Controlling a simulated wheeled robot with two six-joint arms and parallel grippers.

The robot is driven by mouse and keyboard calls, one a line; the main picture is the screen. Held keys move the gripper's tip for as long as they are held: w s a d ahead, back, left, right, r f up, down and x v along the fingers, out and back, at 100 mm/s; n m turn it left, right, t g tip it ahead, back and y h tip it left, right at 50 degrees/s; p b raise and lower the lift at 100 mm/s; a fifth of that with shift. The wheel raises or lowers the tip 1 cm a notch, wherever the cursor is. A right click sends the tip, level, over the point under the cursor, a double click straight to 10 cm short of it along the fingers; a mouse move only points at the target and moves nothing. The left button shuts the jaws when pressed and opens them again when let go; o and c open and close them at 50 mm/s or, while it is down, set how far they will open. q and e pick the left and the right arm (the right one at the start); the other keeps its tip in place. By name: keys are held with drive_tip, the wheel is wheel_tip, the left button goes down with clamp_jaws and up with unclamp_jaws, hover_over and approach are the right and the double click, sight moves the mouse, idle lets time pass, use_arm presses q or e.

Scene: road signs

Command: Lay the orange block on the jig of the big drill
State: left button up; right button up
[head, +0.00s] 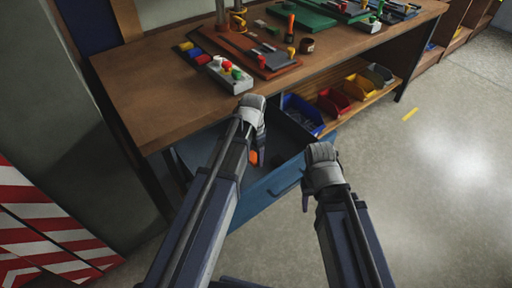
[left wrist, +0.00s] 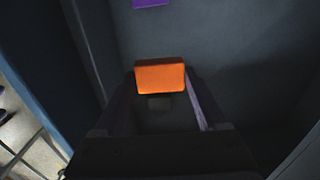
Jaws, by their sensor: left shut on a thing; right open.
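The orange block (head: 254,157) is at the tip of my left gripper (head: 257,150), over or inside the open blue drawer. In the left wrist view the orange block (left wrist: 160,76) sits between the two fingers, which are shut on it. My right gripper (head: 306,200) is open and empty, at the right of the drawer's front. On the bench top, upright posts (head: 221,12) that look like part of a drill are cut off by the top edge. I cannot tell which part is the jig.
The drawer (head: 262,201) is pulled out below the wooden bench (head: 140,98). A purple piece (left wrist: 150,3) lies inside it. A control box (head: 229,75) stands near the bench's front edge, with small coloured blocks (head: 195,53) beside it. Blue, red and yellow bins (head: 303,113) fill the shelf.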

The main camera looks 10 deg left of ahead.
wheel_tip(320, 180, up, 12)
drive_tip(key=p, duration=1.1)
drive_tip(key=shift+p, duration=0.4)
